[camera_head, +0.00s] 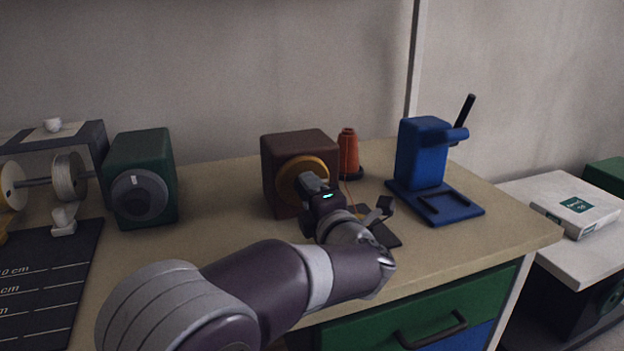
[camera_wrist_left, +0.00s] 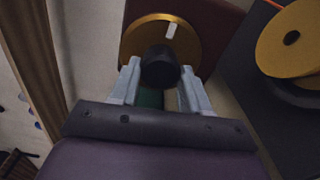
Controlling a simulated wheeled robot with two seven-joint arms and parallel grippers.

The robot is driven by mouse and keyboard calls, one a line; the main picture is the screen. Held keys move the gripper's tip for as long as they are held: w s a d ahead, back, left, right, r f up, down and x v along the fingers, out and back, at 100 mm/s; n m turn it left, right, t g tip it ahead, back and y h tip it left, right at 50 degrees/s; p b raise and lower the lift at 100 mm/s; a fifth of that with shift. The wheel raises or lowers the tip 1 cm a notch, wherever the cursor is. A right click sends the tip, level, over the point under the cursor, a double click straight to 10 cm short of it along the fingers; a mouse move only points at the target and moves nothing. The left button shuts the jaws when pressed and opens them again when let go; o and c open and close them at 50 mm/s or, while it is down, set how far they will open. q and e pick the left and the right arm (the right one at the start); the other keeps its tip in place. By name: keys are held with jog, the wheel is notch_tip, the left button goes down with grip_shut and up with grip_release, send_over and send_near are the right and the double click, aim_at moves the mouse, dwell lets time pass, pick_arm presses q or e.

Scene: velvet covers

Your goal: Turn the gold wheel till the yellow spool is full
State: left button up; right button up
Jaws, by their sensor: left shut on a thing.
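The gold wheel (camera_head: 296,166) is on the front of a brown box (camera_head: 285,146) near the middle of the table. In the left wrist view the wheel (camera_wrist_left: 137,40) has a white mark above a black knob (camera_wrist_left: 160,66). My left gripper (camera_head: 308,182) is shut on this knob, one finger on each side. A yellow spool (camera_wrist_left: 290,42) shows its round end over a dark plate at the right of the wrist view. How much thread it holds cannot be seen. In the head view my arm hides that spot. My right gripper is not in view.
An orange thread cone (camera_head: 348,152) stands behind the box's right side. A blue stand (camera_head: 421,155) is further right. A green box with a grey dial (camera_head: 140,194) and a rack with reels (camera_head: 68,176) are at left. Bare tabletop lies between the boxes.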

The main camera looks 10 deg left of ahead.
pick_arm(q)
jog(key=m+p, duration=0.3)
jog(key=p, duration=0.1)
jog(key=m+p, duration=0.7)
jog(key=p, duration=0.1)
jog(key=shift+r, duration=0.25)
jog(key=shift+f+m+p, duration=0.2)
jog(key=shift+m+p, duration=1)
jog(key=shift+m, duration=0.1)
jog(key=o, duration=1.1)
jog(key=shift+c, duration=0.2)
jog(key=p+v, duration=0.1)
jog(key=v, duration=1.1)
jog(key=shift+s+d, duration=0.25)
jog(key=shift+s, duration=0.05)
